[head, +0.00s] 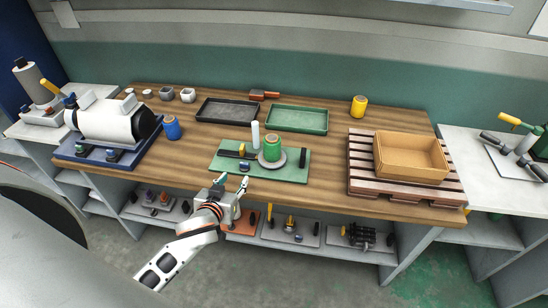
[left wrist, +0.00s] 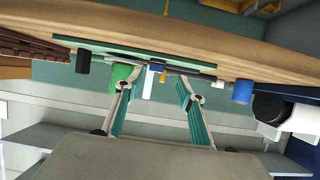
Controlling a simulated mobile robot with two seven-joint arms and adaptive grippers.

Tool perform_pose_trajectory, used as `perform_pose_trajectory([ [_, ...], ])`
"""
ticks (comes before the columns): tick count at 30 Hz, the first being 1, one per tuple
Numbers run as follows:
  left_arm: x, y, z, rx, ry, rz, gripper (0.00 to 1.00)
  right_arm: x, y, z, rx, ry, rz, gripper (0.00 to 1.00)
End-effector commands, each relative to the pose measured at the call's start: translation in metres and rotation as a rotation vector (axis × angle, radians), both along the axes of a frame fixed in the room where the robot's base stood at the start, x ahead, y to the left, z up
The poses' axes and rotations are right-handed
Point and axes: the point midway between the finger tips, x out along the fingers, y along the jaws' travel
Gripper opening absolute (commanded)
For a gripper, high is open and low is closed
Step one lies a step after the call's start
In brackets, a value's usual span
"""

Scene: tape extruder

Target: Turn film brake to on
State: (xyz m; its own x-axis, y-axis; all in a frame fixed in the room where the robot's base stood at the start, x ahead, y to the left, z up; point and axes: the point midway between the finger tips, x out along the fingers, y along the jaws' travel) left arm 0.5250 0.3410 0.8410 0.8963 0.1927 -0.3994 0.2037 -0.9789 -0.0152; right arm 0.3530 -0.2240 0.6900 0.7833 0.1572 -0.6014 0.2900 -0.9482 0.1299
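A green base plate (head: 282,174) lies on the workbench near its front edge. It carries a green roll (head: 271,148) on a grey disc, an upright white cylinder (head: 255,135), a black and yellow bar (head: 232,153) and a small blue knob (head: 243,167) at the front. I cannot tell which part is the film brake. My left gripper (head: 233,182) is open and empty just in front of the plate's front edge. In the left wrist view the plate (left wrist: 110,50) appears upside down, with the blue part (left wrist: 150,80) between the open fingers (left wrist: 160,77). My right gripper is not visible.
A cardboard box (head: 410,155) stands on a wooden pallet (head: 362,184) at right. A white roller machine (head: 105,122) and a blue cylinder (head: 172,128) are at left. Black (head: 205,117) and green (head: 296,130) trays lie behind. The bench's front edge (head: 330,207) is close to the gripper.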

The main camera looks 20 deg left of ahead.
Motion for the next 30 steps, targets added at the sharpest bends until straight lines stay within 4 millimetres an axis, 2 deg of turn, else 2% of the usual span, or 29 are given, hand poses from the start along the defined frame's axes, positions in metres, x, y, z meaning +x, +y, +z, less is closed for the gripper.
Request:
perform_pose_trajectory([
  [1, 0.003, 0.004, 0.008, -0.002, -0.009, 0.014, 0.39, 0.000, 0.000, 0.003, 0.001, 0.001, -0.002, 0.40],
  [5, 0.008, 0.009, 0.012, -0.007, -0.019, 0.032, 0.39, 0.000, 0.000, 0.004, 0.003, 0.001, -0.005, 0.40],
  [21, 0.070, 0.023, -0.014, -0.008, -0.021, 0.031, 0.39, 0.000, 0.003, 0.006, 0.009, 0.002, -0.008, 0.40],
  [30, 0.076, 0.025, -0.018, -0.009, -0.020, 0.032, 0.39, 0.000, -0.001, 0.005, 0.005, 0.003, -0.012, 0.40],
])
